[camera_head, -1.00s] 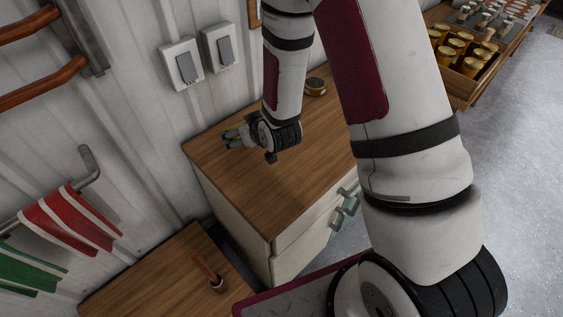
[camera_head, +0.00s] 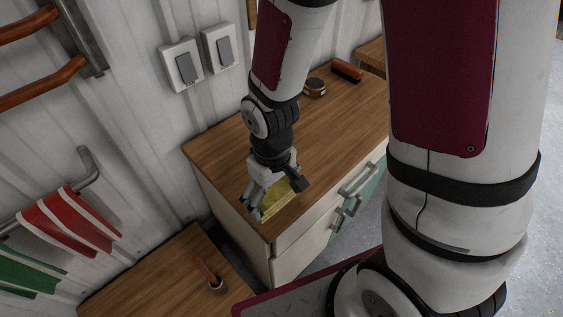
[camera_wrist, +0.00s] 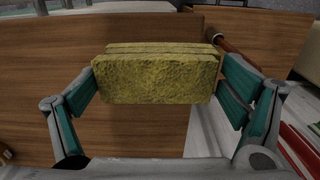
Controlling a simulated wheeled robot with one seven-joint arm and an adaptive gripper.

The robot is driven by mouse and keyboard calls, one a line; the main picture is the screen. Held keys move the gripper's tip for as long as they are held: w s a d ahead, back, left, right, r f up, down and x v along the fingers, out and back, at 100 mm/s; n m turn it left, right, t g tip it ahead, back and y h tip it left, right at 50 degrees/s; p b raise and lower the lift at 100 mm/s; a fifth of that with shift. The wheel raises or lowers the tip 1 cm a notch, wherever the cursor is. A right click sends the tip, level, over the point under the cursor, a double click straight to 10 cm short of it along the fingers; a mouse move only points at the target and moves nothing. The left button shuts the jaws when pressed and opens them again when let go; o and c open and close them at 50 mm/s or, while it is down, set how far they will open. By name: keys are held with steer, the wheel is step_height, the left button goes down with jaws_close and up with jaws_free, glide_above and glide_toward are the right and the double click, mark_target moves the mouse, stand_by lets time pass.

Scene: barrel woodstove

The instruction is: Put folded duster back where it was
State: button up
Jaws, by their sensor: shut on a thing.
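The folded duster is a yellow, layered, fuzzy block; it fills the upper middle of the wrist view (camera_wrist: 158,78) and shows partly in the head view (camera_head: 276,199). My gripper (camera_head: 268,205) is shut on it, with a teal finger pad at each side in the wrist view (camera_wrist: 158,85). The duster is over the near left part of the wooden cabinet top (camera_head: 225,160). I cannot tell whether it touches the top. My fingers hide part of it in the head view.
A round tin (camera_head: 315,87) and a brush (camera_head: 347,70) sit at the cabinet's far end. A lower wooden surface (camera_head: 150,275) with a handled pot (camera_head: 215,281) is at the front left. Red and green cloths (camera_head: 70,222) hang on the wall. The middle of the cabinet top is clear.

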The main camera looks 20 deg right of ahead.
steer(key=shift+w+d+f+b, duration=0.15)
steer(key=shift+w+d+b, duration=0.15)
steer(key=shift+w+b, duration=0.65)
steer(key=shift+w+d+f+b, duration=0.15)
steer(key=shift+w+d+b, duration=0.15)
steer(key=shift+b, duration=1.2)
steer(key=w+d, duration=0.2)
steer(key=w, duration=0.2)
steer(key=w+d+b, duration=0.1)
steer(key=w+d, duration=0.1)
steer(key=w, duration=0.1)
steer(key=w+d+f+b, duration=0.1)
steer(key=w+d, duration=0.1)
steer(key=w, duration=0.2)
steer(key=shift+w, duration=0.3)
steer(key=shift+d+f, duration=0.1)
steer(key=shift+f, duration=1.6)
steer(key=o, duration=0.7)
steer(key=shift+o, duration=0.2)
